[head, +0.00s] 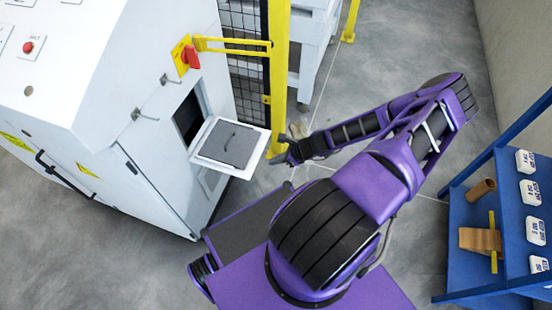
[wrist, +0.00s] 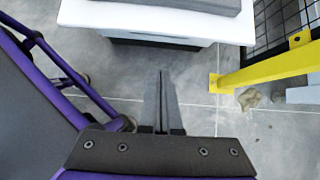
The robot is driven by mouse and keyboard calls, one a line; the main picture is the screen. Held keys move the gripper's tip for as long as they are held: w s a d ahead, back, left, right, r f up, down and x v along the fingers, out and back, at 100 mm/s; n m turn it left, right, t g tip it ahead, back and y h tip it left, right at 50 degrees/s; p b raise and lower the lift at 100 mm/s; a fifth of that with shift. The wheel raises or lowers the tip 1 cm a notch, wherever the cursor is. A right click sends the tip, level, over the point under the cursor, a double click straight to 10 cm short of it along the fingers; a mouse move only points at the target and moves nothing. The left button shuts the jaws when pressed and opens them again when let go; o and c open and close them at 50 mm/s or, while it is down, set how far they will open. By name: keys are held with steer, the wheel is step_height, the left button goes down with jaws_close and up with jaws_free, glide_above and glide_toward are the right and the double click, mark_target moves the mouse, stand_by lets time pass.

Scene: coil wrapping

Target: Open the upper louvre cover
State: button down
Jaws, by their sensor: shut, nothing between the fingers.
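The louvre cover (head: 228,146), a white-framed flap with a grey panel and a dark handle, stands out from the white cabinet, swung down to roughly level. A dark opening (head: 188,118) shows in the cabinet behind it. My gripper (head: 273,160) is just beyond the cover's right outer edge in the head view. In the wrist view the cover's white edge (wrist: 150,22) crosses the top, and my gripper (wrist: 162,102) has its two fingers together, empty, pointing toward it. The fingers look apart from the cover, with floor around them.
A yellow post (head: 277,75) with black mesh stands beside the cabinet. A red switch (head: 191,57) sits on a yellow plate by the opening. A blue shelf (head: 480,220) with several boxes stands at the right. A small tan object (wrist: 249,99) lies near the post's foot.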

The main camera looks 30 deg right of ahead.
mark_target(255, 151)
steer(key=shift+w+a+f, duration=0.2)
steer(key=shift+w+a, duration=0.3)
steer(key=shift+w, duration=0.15)
steer(key=shift+w+a+f, duration=0.25)
steer(key=shift+w+a, duration=0.3)
steer(key=shift+w, duration=0.15)
steer(key=shift+w+a+f, duration=0.2)
steer(key=shift+w+a, duration=0.3)
steer(key=shift+w, duration=0.15)
steer(key=shift+g+h, duration=0.7)
steer(key=shift+g, duration=0.2)
step_height(255, 151, up, 6)
steer(key=p, duration=0.6)
steer(key=shift+r, duration=0.1)
steer(key=shift+w+a+r, duration=0.1)
steer(key=shift+w+r, duration=0.05)
steer(key=shift+r, duration=0.3)
